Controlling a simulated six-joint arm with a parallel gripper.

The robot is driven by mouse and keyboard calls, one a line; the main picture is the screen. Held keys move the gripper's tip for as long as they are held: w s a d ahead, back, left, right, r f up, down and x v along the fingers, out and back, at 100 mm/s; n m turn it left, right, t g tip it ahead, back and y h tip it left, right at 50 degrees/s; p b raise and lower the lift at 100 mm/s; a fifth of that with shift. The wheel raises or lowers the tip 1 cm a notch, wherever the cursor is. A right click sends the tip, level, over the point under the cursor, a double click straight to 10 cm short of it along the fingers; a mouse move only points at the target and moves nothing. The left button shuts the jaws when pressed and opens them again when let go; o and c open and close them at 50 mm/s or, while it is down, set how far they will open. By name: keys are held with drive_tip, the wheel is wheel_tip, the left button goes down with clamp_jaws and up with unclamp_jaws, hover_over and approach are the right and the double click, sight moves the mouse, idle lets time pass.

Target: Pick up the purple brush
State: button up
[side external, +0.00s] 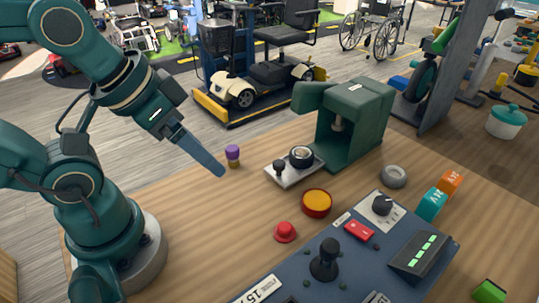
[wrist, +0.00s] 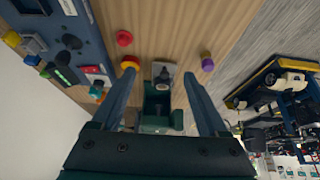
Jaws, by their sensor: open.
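The purple brush (side external: 232,153) stands upright on the wooden table near its far left edge, with a purple top and a tan-yellow lower part. In the wrist view the brush (wrist: 207,63) is just right of the right fingertip, outside the gap between the fingers. My gripper (side external: 221,173) has its tip close to the brush in the side view, just left of and below it in the picture; only one finger shows clearly there. In the wrist view my gripper (wrist: 162,74) is open with nothing held between the fingers.
A grey plate with a black knob (side external: 283,175) and a green press-like machine (side external: 350,120) stand right of the brush. A yellow-topped red button (side external: 316,203), a red button (side external: 285,232) and a blue control panel (side external: 290,268) lie nearer. Bare table surrounds the brush.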

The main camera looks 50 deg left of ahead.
drive_tip(key=m+g, duration=0.3)
drive_tip(key=g, duration=0.1)
hover_over(232, 148)
drive_tip(key=d, duration=0.4)
wheel_tip(232, 148, down, 4)
drive_tip(key=r, duration=0.1)
drive_tip(key=shift+n+g, duration=0.5)
drive_tip(key=shift+g, duration=0.2)
drive_tip(key=a+f, duration=0.1)
drive_tip(key=f, duration=0.1)
drive_tip(key=a+f, duration=0.1)
drive_tip(key=f, duration=0.1)
drive_tip(key=a+f, duration=0.1)
drive_tip(key=f, duration=0.1)
drive_tip(key=shift+w+a+f, duration=0.2)
drive_tip(key=shift+a+f, duration=0.2)
drive_tip(key=shift+s+a+f, duration=0.15)
drive_tip(key=shift+s+f, duration=0.05)
drive_tip(key=shift+f, duration=2.6)
